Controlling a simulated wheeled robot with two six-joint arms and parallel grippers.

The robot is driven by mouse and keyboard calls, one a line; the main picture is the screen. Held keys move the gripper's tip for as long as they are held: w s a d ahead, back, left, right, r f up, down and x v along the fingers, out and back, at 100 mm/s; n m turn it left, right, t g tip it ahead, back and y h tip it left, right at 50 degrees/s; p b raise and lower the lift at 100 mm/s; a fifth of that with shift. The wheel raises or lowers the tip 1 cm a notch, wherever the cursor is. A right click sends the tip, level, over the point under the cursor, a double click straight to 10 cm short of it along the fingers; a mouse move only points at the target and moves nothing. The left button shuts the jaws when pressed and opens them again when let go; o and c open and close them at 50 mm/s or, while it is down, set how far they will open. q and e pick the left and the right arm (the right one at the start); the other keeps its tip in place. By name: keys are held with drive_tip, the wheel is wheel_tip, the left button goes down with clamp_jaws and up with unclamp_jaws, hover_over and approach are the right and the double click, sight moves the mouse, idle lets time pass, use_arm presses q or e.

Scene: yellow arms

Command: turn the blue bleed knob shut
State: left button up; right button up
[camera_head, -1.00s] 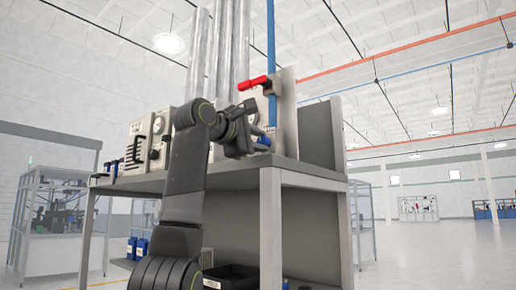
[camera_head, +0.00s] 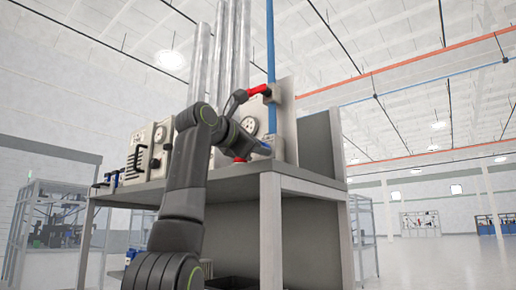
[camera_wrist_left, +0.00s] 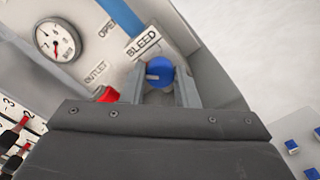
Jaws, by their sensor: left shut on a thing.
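The blue bleed knob (camera_wrist_left: 158,73) is on the pale panel, just below the BLEED label, in the left wrist view. A pale pointer mark on it lies roughly level in the picture. My left gripper (camera_head: 260,147) is at the panel in the head view, and its two fingers stand on either side of the knob in the left wrist view. It is shut on the knob. In the head view my gripper hides most of the knob. My right gripper is in neither view.
A gauge (camera_wrist_left: 54,40) and a red part (camera_wrist_left: 108,95) by the OUTLET label are left of the knob. The bench (camera_head: 290,183) edge runs below.

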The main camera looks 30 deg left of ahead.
use_arm(q)
drive_tip(key=shift+f, duration=0.15)
drive_tip(key=o, duration=1)
drive_tip(key=s+a+b, duration=0.1)
drive_tip(key=s+b, duration=0.5)
drive_tip(key=s, duration=1.1)
drive_tip(key=shift+s+a, duration=0.2)
drive_tip(key=shift+w, duration=0.1)
